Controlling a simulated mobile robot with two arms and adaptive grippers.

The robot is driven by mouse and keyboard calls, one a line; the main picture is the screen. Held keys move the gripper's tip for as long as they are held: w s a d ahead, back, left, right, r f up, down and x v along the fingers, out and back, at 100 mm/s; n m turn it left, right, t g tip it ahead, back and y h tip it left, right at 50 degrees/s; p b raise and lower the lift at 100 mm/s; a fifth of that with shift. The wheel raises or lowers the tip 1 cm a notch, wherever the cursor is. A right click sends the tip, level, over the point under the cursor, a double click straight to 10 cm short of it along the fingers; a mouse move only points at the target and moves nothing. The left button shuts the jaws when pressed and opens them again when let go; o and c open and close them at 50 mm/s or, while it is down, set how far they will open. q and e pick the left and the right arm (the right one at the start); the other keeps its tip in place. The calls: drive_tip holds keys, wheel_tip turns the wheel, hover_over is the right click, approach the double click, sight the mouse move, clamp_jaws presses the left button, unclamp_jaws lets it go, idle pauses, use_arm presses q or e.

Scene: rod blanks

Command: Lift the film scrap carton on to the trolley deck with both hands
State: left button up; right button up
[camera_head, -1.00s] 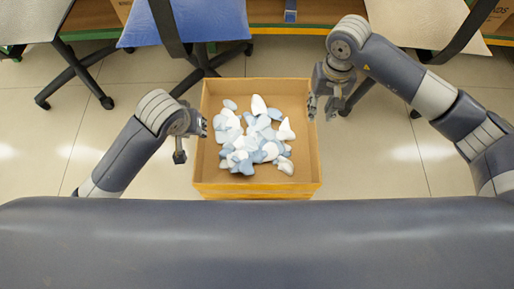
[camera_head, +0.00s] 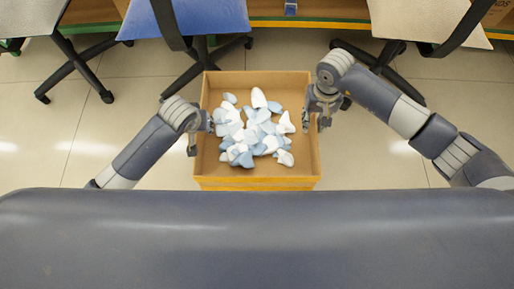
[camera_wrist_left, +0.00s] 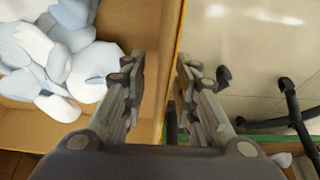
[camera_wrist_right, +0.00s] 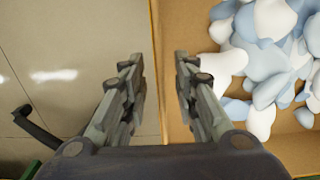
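The film scrap carton (camera_head: 258,178) is an open brown box in the middle of the head view, holding a heap of white and pale blue scraps (camera_head: 256,130). My left gripper (camera_head: 203,134) is at its left wall and my right gripper (camera_head: 316,122) at its right wall. In the left wrist view the left gripper (camera_wrist_left: 162,58) is open, with the carton wall (camera_wrist_left: 172,40) between its fingers. In the right wrist view the right gripper (camera_wrist_right: 160,58) is open, with the wall (camera_wrist_right: 155,30) between its fingers. I cannot identify the trolley deck.
A blue-seated chair (camera_head: 205,18) stands beyond the carton, with a grey chair (camera_head: 25,18) left and a beige chair (camera_head: 425,20) right. Their wheeled legs spread on the floor. A green-edged bench (camera_head: 310,20) runs behind. Bare tiled floor (camera_head: 375,150) lies beside the carton.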

use_arm(q)
drive_tip(key=shift+w+f, duration=0.15)
drive_tip(key=shift+f, duration=0.15)
use_arm(e)
drive_tip(key=shift+f, duration=0.35)
use_arm(q)
clamp_jaws()
use_arm(e)
clamp_jaws()
use_arm(q)
drive_tip(key=shift+r, duration=0.1)
use_arm(e)
drive_tip(key=shift+r, duration=0.1)
